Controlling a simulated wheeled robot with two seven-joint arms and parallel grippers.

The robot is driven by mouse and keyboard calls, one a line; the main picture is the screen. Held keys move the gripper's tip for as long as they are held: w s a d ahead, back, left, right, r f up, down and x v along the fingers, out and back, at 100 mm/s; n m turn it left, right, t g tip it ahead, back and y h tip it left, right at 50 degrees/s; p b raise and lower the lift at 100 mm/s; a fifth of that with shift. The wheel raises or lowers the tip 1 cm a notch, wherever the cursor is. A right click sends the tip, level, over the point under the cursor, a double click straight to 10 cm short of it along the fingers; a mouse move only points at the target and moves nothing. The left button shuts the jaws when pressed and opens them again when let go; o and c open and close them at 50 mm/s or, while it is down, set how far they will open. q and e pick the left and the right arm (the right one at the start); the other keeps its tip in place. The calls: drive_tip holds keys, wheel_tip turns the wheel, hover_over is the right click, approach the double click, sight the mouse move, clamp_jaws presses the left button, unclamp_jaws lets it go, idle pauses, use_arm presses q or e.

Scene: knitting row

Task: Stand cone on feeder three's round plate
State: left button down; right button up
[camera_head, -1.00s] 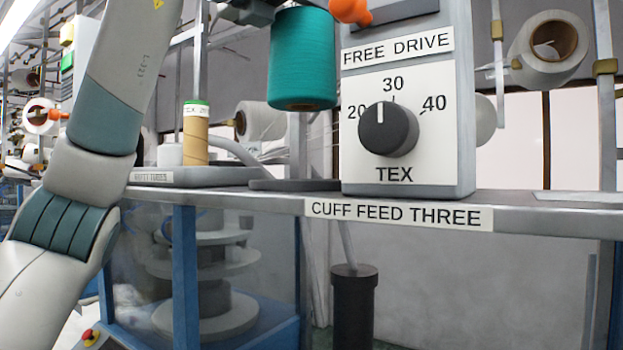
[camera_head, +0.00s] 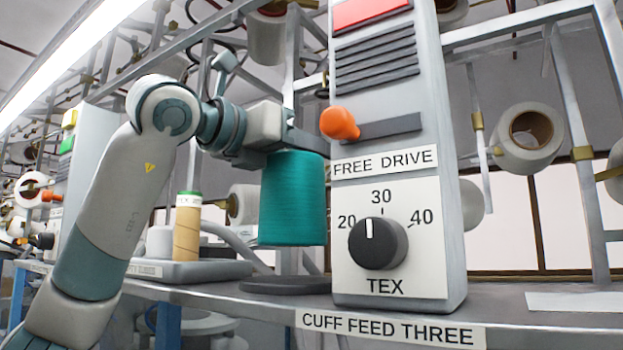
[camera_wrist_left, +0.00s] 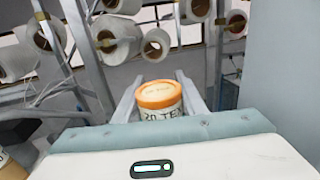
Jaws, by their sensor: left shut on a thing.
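My left gripper (camera_head: 300,138) is shut on the top of a teal yarn cone (camera_head: 292,200). The cone hangs upright, its base a little above a dark round plate (camera_head: 290,285) on the feeder's shelf, with a visible gap. In the left wrist view the cone's orange-rimmed tube top (camera_wrist_left: 160,94), with a partly readable label, sits between my two fingers. The plate lies left of the feeder's control box (camera_head: 395,180). My right gripper is in neither view.
The control box with an orange knob (camera_head: 340,123) and a TEX dial (camera_head: 378,243) stands close right of the cone. A tan tube (camera_head: 187,230) stands on a grey base to the left. Racks of spools fill the back. The shelf right of the box is mostly clear.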

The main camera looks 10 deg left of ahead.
sight(312, 180)
use_arm(q)
wheel_tip(312, 180, down, 4)
drive_tip(key=shift+f+p, duration=0.1)
drive_tip(key=shift+p, duration=0.4)
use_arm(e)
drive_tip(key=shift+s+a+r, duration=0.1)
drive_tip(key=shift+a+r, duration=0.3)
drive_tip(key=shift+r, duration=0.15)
use_arm(q)
drive_tip(key=shift+s, duration=0.1)
drive_tip(key=shift+f, duration=0.1)
drive_tip(key=c, duration=1.1)
unclamp_jaws()
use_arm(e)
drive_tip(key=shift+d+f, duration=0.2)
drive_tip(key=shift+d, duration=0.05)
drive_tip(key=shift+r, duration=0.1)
